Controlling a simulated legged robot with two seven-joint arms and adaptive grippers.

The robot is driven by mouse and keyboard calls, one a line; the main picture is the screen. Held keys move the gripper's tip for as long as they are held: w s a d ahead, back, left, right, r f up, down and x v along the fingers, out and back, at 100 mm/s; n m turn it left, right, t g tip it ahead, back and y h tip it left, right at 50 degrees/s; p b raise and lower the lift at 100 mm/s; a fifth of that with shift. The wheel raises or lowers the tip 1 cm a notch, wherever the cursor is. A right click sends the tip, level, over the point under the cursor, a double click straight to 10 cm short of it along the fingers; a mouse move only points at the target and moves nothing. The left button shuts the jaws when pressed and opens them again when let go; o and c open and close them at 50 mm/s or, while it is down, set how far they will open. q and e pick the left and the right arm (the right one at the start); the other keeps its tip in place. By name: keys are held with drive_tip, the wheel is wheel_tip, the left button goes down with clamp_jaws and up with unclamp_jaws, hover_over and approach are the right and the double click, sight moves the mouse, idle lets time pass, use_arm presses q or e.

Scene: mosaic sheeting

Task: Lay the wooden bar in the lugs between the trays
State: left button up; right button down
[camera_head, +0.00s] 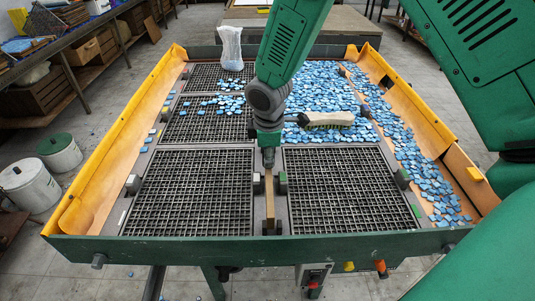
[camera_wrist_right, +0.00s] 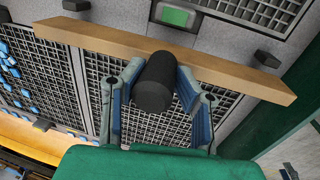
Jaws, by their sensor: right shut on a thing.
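The wooden bar (camera_head: 270,200) is a pale, straight strip above the gap between the two front trays, the left tray (camera_head: 190,195) and the right tray (camera_head: 345,190). My right gripper (camera_head: 268,152) is over the bar's far part. In the right wrist view its fingers (camera_wrist_right: 158,90) are shut on a black knob (camera_wrist_right: 154,85) on the bar (camera_wrist_right: 110,40). Dark lugs show beside the bar in that view, one near its right end (camera_wrist_right: 268,58) and one beyond its left part (camera_wrist_right: 76,5). The bar looks apart from both; its exact height is unclear. My left gripper is out of view.
A brush (camera_head: 325,119) lies among blue tiles (camera_head: 320,85) on the back trays. A clear bag (camera_head: 231,48) stands at the back. More tiles fill the right wooden side chute (camera_head: 415,150). A green front rail (camera_head: 200,248) edges the table; the front grids are bare.

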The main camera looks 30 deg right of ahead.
sight(269, 170)
drive_tip(key=c, duration=1.1)
unclamp_jaws()
drive_tip(key=shift+d, duration=0.15)
drive_tip(key=shift+c, duration=0.2)
drive_tip(key=shift+f, duration=0.1)
drive_tip(key=shift+r, duration=0.45)
wheel_tip(269, 170, up, 11)
drive_tip(key=s+a, duration=0.1)
drive_tip(key=shift+s, duration=0.35)
drive_tip(key=shift+f, duration=0.1)
